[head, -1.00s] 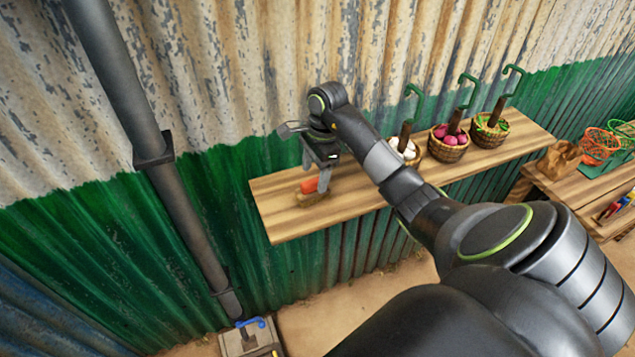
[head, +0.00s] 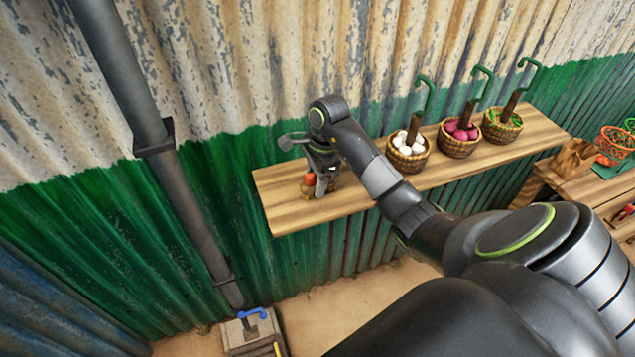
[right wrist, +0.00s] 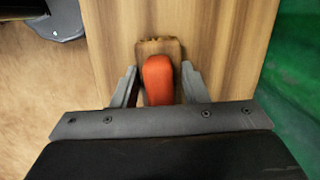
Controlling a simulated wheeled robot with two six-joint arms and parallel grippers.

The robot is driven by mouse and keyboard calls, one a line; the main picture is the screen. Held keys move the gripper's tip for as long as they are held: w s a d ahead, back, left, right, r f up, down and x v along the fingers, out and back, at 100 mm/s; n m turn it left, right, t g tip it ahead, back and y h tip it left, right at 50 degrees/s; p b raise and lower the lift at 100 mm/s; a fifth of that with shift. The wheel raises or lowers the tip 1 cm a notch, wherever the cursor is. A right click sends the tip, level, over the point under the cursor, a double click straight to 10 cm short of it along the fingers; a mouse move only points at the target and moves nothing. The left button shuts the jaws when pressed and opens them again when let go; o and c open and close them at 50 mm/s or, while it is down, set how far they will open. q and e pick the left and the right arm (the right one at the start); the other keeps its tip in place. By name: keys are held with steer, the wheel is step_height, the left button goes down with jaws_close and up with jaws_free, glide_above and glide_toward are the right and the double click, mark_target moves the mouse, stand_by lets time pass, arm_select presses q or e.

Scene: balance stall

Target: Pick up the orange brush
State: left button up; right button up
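The orange brush (head: 310,180) lies on the wooden wall shelf (head: 285,205), near the shelf's left end. My right gripper (head: 322,182) reaches down over it and partly hides it in the head view. In the right wrist view the brush's orange handle (right wrist: 158,80) runs between the two fingers of my right gripper (right wrist: 158,82), with its tan wooden end beyond. The fingers stand apart, with a gap on each side of the handle. My left gripper is not in view.
Baskets of white (head: 408,152), pink (head: 459,137) and green (head: 502,125) produce with green hooks stand along the shelf to the right. The corrugated wall (head: 240,180) is close behind. A grey pipe (head: 150,140) runs down the wall at left.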

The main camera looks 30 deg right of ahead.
steer(key=shift+c, duration=1.4)
steer(key=shift+r, duration=0.1)
steer(key=shift+r, duration=0.3)
step_height(320, 180, up, 2)
steer(key=shift+d+r, duration=0.1)
steer(key=shift+r, duration=0.05)
step_height(320, 180, up, 7)
steer(key=p, duration=0.7)
